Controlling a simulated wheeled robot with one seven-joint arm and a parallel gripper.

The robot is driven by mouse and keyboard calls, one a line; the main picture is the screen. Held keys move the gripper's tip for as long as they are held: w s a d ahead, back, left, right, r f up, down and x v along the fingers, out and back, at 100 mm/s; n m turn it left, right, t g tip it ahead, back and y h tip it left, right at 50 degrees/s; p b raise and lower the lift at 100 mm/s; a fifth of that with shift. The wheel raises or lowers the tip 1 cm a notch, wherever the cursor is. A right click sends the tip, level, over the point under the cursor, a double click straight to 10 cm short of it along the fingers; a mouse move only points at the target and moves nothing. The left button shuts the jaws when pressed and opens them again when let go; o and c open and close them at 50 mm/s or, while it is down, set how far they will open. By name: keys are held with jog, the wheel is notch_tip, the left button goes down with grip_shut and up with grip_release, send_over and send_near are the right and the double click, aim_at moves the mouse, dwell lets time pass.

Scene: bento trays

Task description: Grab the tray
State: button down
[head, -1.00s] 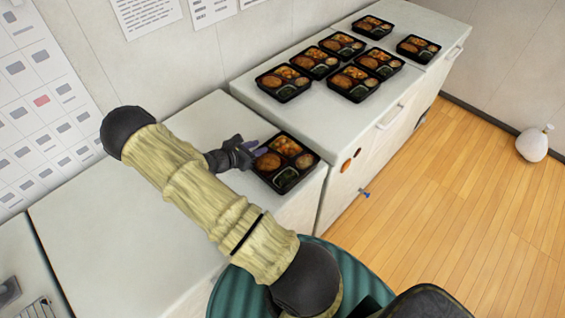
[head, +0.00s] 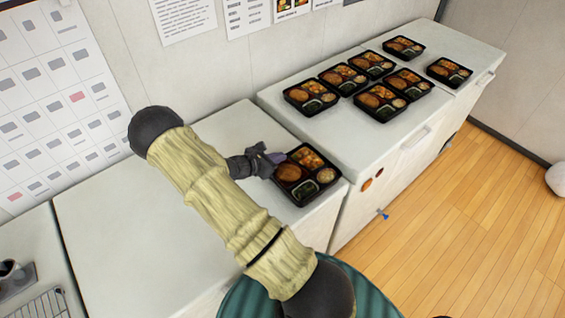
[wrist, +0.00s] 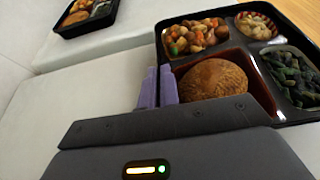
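A black bento tray (head: 300,204) with a round brown patty, mixed vegetables and dark greens sits alone on the lower white counter, near its right end. It also fills the right of the wrist view (wrist: 291,122). My gripper (head: 276,158) is at the tray's left side. In the wrist view its two purple fingers (wrist: 158,88) are close together at the tray's left wall, one on each side of the rim, and look shut on it. The lower fingers and the tray's near corner are hidden by the gripper body. The tray looks level, with no clear gap beneath it.
Several similar bento trays (head: 380,116) stand on the higher white counter (head: 335,135) to the right. The lower counter (head: 130,225) is bare left of my arm. A wall with posted papers (head: 55,90) is behind. A wire rack (head: 42,306) shows at bottom left.

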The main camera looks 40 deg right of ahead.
notch_tip(320, 180, up, 9)
jog(key=shift+b, duration=0.7)
